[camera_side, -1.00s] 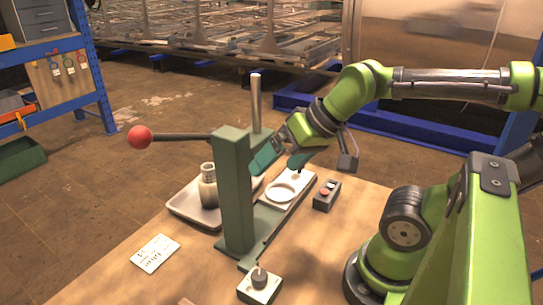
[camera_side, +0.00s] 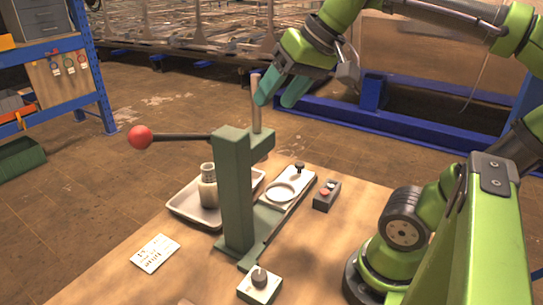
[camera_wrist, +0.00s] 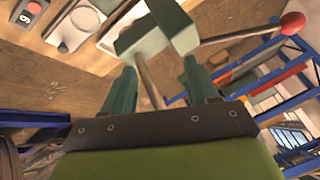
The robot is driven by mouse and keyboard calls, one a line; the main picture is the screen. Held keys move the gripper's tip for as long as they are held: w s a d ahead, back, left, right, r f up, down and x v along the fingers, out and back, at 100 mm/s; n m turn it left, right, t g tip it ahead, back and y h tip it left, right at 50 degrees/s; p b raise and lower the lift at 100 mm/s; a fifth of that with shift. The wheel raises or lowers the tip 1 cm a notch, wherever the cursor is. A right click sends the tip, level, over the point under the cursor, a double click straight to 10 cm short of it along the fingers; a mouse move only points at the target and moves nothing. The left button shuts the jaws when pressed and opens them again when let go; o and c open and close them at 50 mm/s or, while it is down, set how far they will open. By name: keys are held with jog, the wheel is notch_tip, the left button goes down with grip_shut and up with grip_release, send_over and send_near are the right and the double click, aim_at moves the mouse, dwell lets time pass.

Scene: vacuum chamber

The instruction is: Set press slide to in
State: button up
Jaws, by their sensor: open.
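The green press (camera_side: 236,190) stands upright on the table, with a metal ram rod (camera_side: 257,110) through its head. The pale press slide (camera_side: 296,183) lies low on the press base, with a round ring in it and a dark knob (camera_side: 299,166) at its far end. The slide also shows in the wrist view (camera_wrist: 92,14). My gripper (camera_side: 280,94) is open and empty, high above the slide and beside the top of the rod. In the wrist view my gripper (camera_wrist: 160,88) has its fingers spread, with the rod between them in the picture.
A red-balled lever (camera_side: 140,137) sticks out left of the press. A tray (camera_side: 183,212) with a pale bottle (camera_side: 208,187) stands behind it. A button box (camera_side: 327,195), a knob box (camera_side: 259,287) and a card (camera_side: 155,253) lie on the table (camera_side: 205,272).

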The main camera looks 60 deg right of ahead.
jog(key=w+d+r+m+g+h, duration=0.1)
jog(key=w+d+g, duration=0.15)
jog(key=d, duration=0.35)
jog(key=w+d+r+m+g+h, duration=0.1)
jog(key=w+d, duration=0.3)
jog(key=d, duration=0.3)
jog(key=m+g, duration=0.3)
send_over(300, 164)
notch_tip(300, 164, down, 3)
jog(key=shift+y, duration=0.3)
notch_tip(300, 164, down, 31)
jog(key=shift+d+r, duration=0.1)
grip_shut()
